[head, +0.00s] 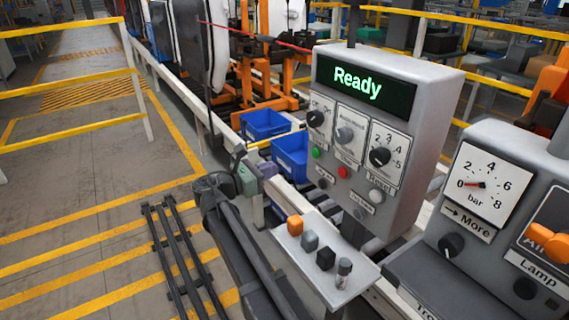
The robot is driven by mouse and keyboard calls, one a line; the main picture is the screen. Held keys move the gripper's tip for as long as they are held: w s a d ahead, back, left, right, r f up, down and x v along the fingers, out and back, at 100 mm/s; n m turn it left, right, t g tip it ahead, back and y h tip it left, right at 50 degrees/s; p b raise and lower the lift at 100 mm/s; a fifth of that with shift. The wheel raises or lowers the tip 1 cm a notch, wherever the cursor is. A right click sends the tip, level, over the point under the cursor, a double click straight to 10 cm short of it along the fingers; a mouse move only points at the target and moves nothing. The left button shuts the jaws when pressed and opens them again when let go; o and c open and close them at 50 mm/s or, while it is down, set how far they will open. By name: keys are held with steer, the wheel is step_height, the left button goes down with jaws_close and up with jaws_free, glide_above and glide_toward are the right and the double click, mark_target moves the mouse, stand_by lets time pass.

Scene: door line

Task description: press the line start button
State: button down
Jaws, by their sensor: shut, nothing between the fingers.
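The grey control panel (375,130) stands right of centre, its lit screen (364,84) reading "Ready". Below its row of dials is a green button (316,152), the likeliest line start button, though its label is too small to read. A red button (343,171) sits right of it, with a pale button (376,195) by the word "Reset". My dark arm rises from the bottom.
Below the panel, a pale shelf (325,268) carries an orange-capped knob and several dark ones. A second box with a pressure gauge (486,185) stands at the right. Blue bins (291,155) lie behind. Yellow rails (70,70) border the open floor at left.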

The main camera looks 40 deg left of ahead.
mark_target(314, 153)
steer(key=x, duration=1.2)
steer(key=shift+w+d, duration=0.1)
steer(key=shift+w, duration=0.25)
